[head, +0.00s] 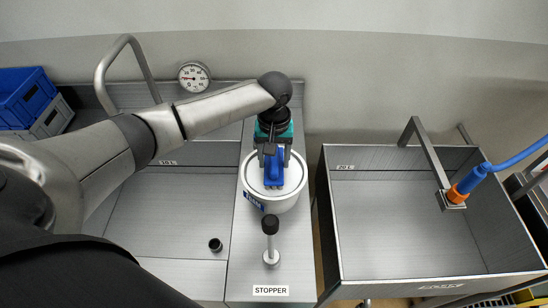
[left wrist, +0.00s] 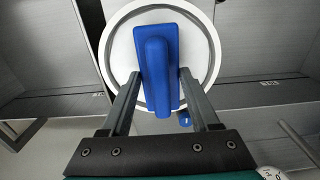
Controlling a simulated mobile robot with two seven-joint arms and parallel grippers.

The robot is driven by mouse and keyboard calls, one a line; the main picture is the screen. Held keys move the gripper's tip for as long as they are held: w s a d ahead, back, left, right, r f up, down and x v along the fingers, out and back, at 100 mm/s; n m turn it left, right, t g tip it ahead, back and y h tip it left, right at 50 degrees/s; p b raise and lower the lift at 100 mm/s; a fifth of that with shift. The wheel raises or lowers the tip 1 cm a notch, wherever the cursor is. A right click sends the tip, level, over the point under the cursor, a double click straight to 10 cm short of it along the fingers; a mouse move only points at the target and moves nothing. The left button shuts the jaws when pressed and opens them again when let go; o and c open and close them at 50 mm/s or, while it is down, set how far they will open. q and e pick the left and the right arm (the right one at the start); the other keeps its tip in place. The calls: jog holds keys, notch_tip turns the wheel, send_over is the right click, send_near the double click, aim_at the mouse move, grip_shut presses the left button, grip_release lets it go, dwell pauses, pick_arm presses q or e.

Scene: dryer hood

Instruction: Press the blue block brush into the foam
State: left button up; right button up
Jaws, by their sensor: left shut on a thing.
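The blue block brush (head: 273,175) is between the fingers of my left gripper (head: 272,158), above the white foam surface of a round white tub (head: 290,199). In the left wrist view the brush (left wrist: 157,60) lies lengthwise between the two fingers of the gripper (left wrist: 157,78), which is shut on it. The tub's white rim (left wrist: 108,50) and grey inner ring surround the foam behind the brush. I cannot tell whether the brush's underside touches the foam. My right gripper is not in view.
The tub stands on a metal strip between a left sink basin (head: 170,215) and a right basin (head: 400,225). A black-topped stopper (head: 270,240) stands in front of the tub.

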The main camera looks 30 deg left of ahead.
pick_arm(q)
jog(key=shift+s+f+p, duration=0.1)
jog(key=shift+f+p, duration=0.05)
jog(key=shift+p, duration=0.35)
dwell(1.8)
notch_tip(320, 180, up, 3)
jog(key=p, duration=0.3)
notch_tip(320, 180, up, 2)
jog(key=shift+p, duration=0.45)
jog(key=shift+r, duration=1.15)
